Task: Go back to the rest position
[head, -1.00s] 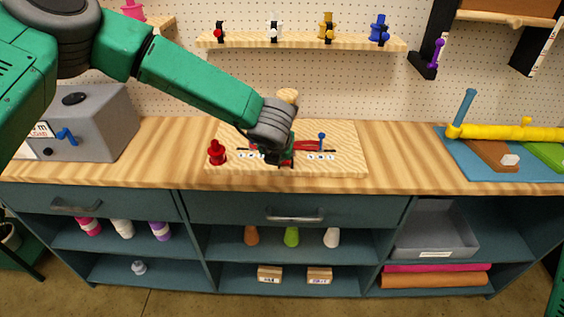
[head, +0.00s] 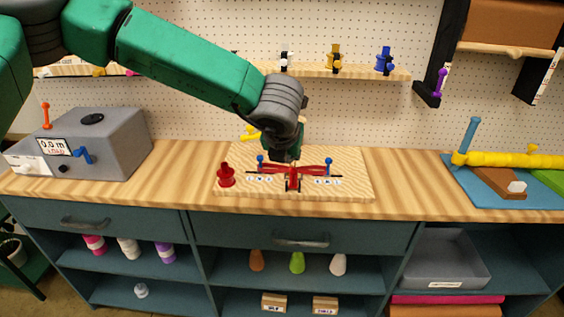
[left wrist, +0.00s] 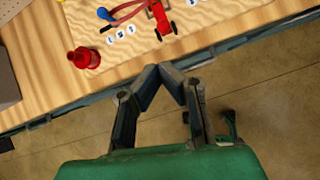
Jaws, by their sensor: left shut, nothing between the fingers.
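My left gripper (head: 284,154) hangs above the wooden board (head: 345,180) on the counter, just over a red device with blue knobs (head: 294,172); its fingers are partly hidden by the wrist in the head view. In the left wrist view the two fingertips (left wrist: 163,72) meet, with nothing between them, and appear against the counter's front edge. The red device also shows there (left wrist: 163,20), apart from the fingers, beside a red spool-like piece (left wrist: 84,58). My right gripper is not in view.
A grey box with a display (head: 105,140) stands on the counter at left. A blue mat (head: 470,190) with a yellow roller (head: 510,160) is at right. The counter right of the board is clear.

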